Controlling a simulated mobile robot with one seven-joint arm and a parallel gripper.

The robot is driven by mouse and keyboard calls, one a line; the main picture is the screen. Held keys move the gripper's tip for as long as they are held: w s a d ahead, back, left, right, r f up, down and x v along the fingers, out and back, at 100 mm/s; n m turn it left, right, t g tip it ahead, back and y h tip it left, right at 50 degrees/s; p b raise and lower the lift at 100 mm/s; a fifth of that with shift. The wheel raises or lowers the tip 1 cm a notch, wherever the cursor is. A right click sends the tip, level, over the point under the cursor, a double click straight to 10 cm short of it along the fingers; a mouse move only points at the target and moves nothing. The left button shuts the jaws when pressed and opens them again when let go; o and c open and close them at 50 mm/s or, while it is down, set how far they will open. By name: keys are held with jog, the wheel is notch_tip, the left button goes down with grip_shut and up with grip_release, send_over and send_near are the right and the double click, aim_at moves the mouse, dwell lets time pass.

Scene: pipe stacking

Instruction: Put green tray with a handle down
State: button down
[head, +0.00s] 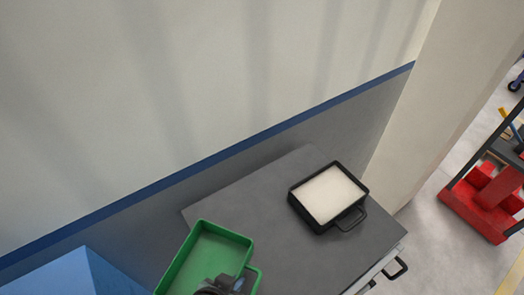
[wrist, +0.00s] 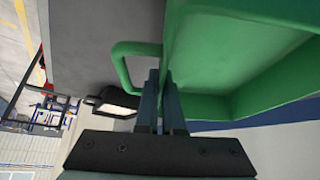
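The green tray (head: 212,252) is empty and sits low in the head view, over the left part of a grey tabletop (head: 295,248). In the wrist view the green tray (wrist: 235,50) fills the upper right, and its looped green handle (wrist: 121,62) sticks out to the left. In the head view my gripper (head: 226,286) shows at the bottom edge, partly cut off. I cannot tell whether the tray's underside touches the tabletop.
A black tray with a pale inside (head: 303,217) lies on the tabletop to the right, its handle toward the front right. Bare tabletop lies between the trays. A wall stands behind. A blue box (head: 65,275) is at lower left; a rack with red parts (head: 480,215) is far right.

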aim_at(262, 271)
jog(key=d+n, duration=0.1)
jog(key=w+d+n+y, duration=0.1)
jog(key=d, duration=0.1)
jog(key=w+d+n+y, duration=0.1)
jog(key=shift+d+n+b, duration=0.3)
jog(key=shift+b, duration=0.1)
jog(key=shift+w+d+r+n, duration=0.1)
jog(key=shift+d+r+n, duration=0.2)
jog(key=shift+d+n, duration=0.25)
